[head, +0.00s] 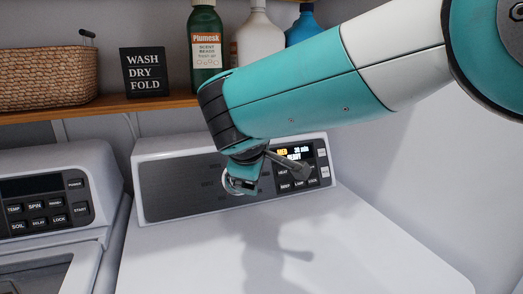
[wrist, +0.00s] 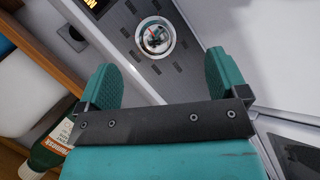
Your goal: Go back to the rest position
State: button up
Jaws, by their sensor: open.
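My gripper (wrist: 165,85) is open and empty in the wrist view, with its two teal fingers apart. A round chrome knob (wrist: 156,38) on the dryer's panel shows beyond and between the fingertips, apart from them as far as I can tell. In the head view, my arm reaches in from the upper right, and my gripper (head: 255,180) hangs in front of the dryer's control panel (head: 180,188). The gripper partly hides the knob (head: 232,184) and part of the panel. The lit display (head: 297,151) is visible to the right of it.
The washer (head: 60,175) stands at the left. A wooden shelf (head: 90,109) above holds a wicker basket (head: 48,80), a black sign (head: 145,72), a green bottle (head: 206,45), a white bottle (head: 259,42) and a blue bottle (head: 303,25). The dryer's white top (head: 330,245) is clear.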

jog(key=s+d+m+g+y, duration=0.1)
jog(key=s+d+m+g, duration=0.3)
jog(key=d, duration=0.5)
jog(key=s+d+f+m+g+y, duration=0.1)
jog(key=s+d, duration=0.3)
jog(key=s, duration=0.8)
jog(key=s+d+f+m+g+y, duration=0.1)
jog(key=s+d+m+g+y, duration=0.2)
jog(key=s, duration=1)
jog(key=shift+d+f+g, duration=0.2)
jog(key=shift+d+g, duration=0.1)
jog(key=shift+d, duration=0.95)
